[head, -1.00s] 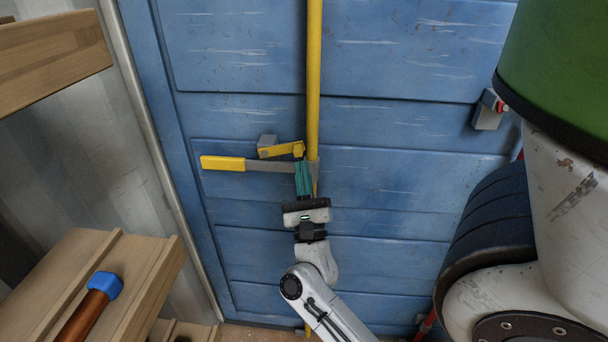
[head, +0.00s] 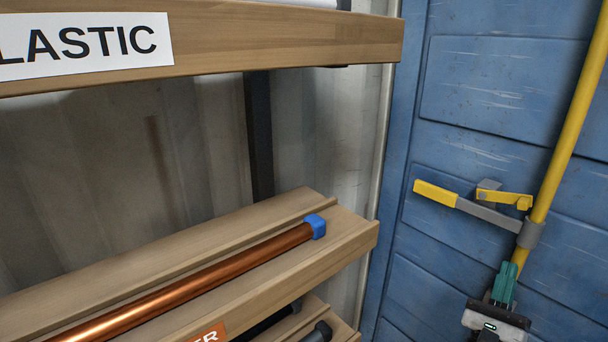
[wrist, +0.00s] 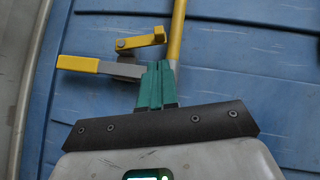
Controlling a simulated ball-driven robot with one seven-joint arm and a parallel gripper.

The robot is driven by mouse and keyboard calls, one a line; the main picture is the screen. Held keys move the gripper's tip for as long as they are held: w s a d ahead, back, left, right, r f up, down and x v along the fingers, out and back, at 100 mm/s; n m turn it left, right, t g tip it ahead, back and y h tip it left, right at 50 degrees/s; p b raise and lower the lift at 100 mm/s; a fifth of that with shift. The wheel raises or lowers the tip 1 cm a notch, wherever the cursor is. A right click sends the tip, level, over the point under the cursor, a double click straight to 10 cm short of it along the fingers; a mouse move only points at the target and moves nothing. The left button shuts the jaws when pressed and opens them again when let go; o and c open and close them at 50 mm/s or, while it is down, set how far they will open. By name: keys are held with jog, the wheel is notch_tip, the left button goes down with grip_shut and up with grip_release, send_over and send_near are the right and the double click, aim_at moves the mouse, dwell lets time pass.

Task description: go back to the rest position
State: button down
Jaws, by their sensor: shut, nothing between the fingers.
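My gripper (head: 507,278) is at the lower right of the head view, in front of the blue container door (head: 488,90). Its teal fingers are shut together with nothing between them. In the wrist view the fingers (wrist: 157,76) point at the door, just below the yellow-ended door handle (wrist: 80,65). The handle also shows in the head view (head: 436,194), joined to the tall yellow rod (head: 582,95). The gripper appears just below the handle's joint with the rod; I cannot tell whether it touches anything.
Wooden shelves fill the left of the head view. The upper board (head: 290,38) carries a sign reading "LASTIC". A copper pipe (head: 200,283) with a blue cap (head: 316,226) lies on the lower shelf (head: 345,243). A yellow latch (head: 503,198) sits above the handle.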

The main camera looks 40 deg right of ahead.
jog(key=w+a+f+n+t+y+p, duration=0.2)
jog(key=w+a+n+t+y, duration=0.5)
jog(key=w+n+t+y, duration=0.65)
jog(key=w+a+f+n+g+y+p, duration=0.1)
jog(key=a+f+n+g+y, duration=0.25)
jog(key=a+n+y, duration=0.35)
jog(key=a+f+n+g+y+p, duration=0.1)
jog(key=a+f+n+g+y, duration=0.25)
jog(key=n, duration=0.55)
jog(key=s+a+f+n+g+p, duration=0.1)
jog(key=s+a+f+n+g, duration=0.2)
jog(key=s+n+g, duration=0.1)
jog(key=s+a+f+n+g+p, duration=0.1)
jog(key=s+a+f+n+g, duration=0.2)
jog(key=s, duration=0.6)
jog(key=s+a+f+n+g+p, duration=0.1)
jog(key=s+a+f+n+g, duration=0.2)
jog(key=s+n+g, duration=0.4)
jog(key=shift+a+f+n+y+p, duration=0.4)
jog(key=shift+f+n, duration=0.25)
jog(key=shift+f, duration=0.2)
jog(key=shift+s+g, duration=0.1)
jog(key=shift+g, duration=0.15)
